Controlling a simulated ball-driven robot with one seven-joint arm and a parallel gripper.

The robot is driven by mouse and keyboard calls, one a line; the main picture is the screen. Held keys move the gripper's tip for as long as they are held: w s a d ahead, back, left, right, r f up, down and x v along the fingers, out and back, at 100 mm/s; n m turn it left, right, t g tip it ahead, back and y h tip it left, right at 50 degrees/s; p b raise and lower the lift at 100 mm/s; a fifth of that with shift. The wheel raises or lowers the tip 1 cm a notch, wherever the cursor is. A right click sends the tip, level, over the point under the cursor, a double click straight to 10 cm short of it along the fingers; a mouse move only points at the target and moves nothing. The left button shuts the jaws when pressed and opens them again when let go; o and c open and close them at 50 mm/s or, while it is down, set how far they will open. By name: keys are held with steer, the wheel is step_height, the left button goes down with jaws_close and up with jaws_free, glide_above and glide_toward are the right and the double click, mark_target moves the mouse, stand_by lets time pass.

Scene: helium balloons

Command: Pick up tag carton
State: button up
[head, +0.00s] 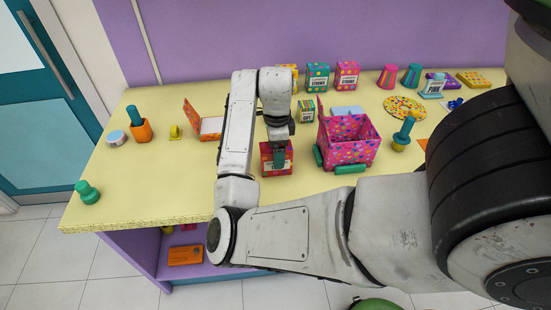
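A small red carton (275,170) with a pale front panel stands upright near the front middle of the yellow worktop. It may be the tag carton, but its print is too small to read. My gripper (279,156) points down over its top, and the wrist covers part of the carton. A teal piece shows between the wrist and the carton; I cannot tell if it is a finger or something in the carton. Whether the fingers are open, or touch the carton, is too small to tell.
A pink patterned basket (348,150) stands close to the right, with green rolls at its base. An open orange box (205,123) lies to the left. Dotted cartons (317,77) line the back. A green knobbed piece (88,192) stands front left; the worktop between is clear.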

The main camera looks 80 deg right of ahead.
step_height(320, 180, down, 4)
steer(key=shift+w+a+f+p, duration=0.1)
steer(key=shift+p, duration=0.2)
steer(key=shift+c, duration=0.2)
steer(key=c, duration=1.1)
